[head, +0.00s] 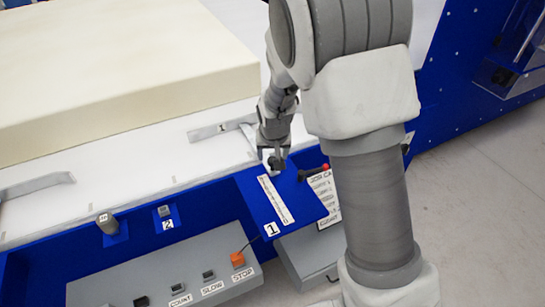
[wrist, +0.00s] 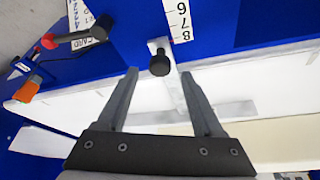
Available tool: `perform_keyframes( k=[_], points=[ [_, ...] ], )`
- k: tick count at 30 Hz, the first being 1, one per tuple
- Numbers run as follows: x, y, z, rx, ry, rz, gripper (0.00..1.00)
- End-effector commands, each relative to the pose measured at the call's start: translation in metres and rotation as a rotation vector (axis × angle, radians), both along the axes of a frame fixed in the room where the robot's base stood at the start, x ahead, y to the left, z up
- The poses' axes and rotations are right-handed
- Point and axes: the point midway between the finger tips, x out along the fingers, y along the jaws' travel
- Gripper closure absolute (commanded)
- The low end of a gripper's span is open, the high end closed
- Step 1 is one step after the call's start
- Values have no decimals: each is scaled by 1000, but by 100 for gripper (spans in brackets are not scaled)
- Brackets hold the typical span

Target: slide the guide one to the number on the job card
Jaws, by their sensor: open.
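Guide one (head: 222,130), a grey bar marked 1, lies on the white bed. In the wrist view, its black knob (wrist: 160,62) stands on a pale plate at the 8 end of the white number scale (wrist: 178,20); the scale also shows in the head view (head: 275,200). My gripper (wrist: 160,73) is open, its two fingertips apart on either side of the line to the knob, the knob just beyond them. It holds nothing. The job card (head: 322,188) is partly hidden by my arm; its numbers are too small or cropped to read surely.
A red-tipped lever (head: 313,171) stands right of the scale, near the card. A grey button panel (head: 170,283) has an orange STOP button (head: 238,260). A thick cream foam block (head: 110,65) lies on the bed. Knob 2 (head: 165,211) is to the left.

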Motion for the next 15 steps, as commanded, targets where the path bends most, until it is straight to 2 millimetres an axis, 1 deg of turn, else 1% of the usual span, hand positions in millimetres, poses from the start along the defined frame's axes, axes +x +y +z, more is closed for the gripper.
perform_keyframes(
  k=[1, 6, 15],
  points=[
    [3, -1, -8, -1, 2, -2, 32],
    [9, 0, -20, 0, 0, -1, 32],
    [10, 0, -23, 0, 0, -1, 32]
  ],
)
